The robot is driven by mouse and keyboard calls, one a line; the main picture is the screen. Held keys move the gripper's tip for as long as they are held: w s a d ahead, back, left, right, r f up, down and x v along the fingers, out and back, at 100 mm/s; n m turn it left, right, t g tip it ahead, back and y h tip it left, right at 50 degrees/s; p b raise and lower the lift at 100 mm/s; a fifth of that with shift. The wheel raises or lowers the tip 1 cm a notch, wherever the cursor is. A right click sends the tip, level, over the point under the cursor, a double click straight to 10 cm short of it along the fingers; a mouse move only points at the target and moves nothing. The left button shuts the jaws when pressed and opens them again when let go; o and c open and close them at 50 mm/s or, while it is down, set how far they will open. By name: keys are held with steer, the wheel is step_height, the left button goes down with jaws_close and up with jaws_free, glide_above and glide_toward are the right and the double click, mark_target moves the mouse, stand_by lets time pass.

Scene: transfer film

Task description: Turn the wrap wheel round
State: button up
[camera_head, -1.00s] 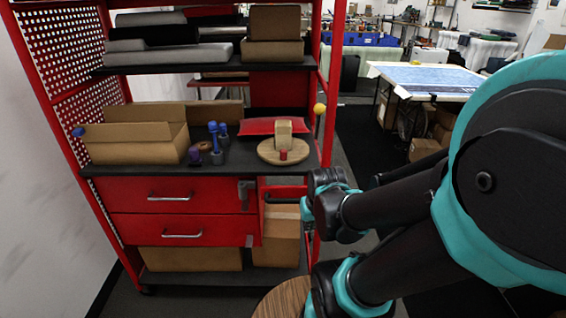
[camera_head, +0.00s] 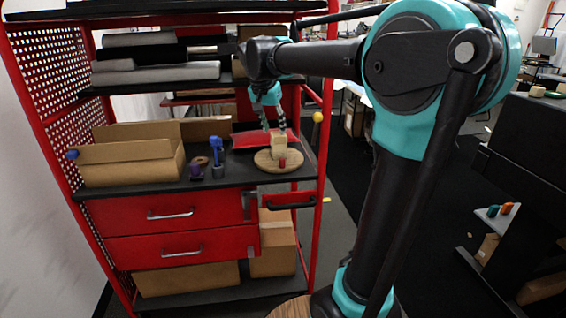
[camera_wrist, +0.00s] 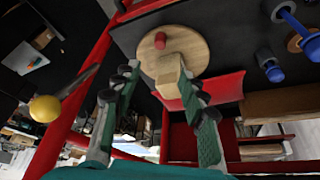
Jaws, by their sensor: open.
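The wrap wheel (camera_head: 264,164) is a round wooden disc lying flat on the black shelf top, near its right end. A pale wooden block (camera_head: 278,146) stands on it, and a short red peg (camera_head: 283,163) rises from its front part. My gripper (camera_head: 274,129) is open and points down just above the block. In the wrist view, my gripper's fingers (camera_wrist: 160,78) are spread to either side of the block (camera_wrist: 168,77), with the wheel (camera_wrist: 190,45) and peg (camera_wrist: 160,40) beyond. I cannot tell whether a finger touches the block.
A red tray (camera_head: 247,139) lies behind the wheel. Blue-handled tools (camera_head: 216,153) and an open cardboard box (camera_head: 130,165) stand to the left. Dark shelves hang above the worktop.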

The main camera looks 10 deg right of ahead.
mark_target(282, 159)
steer(key=x, duration=1.7)
steer(key=shift+f, duration=0.15)
steer(key=shift+c, duration=0.2)
jaws_close()
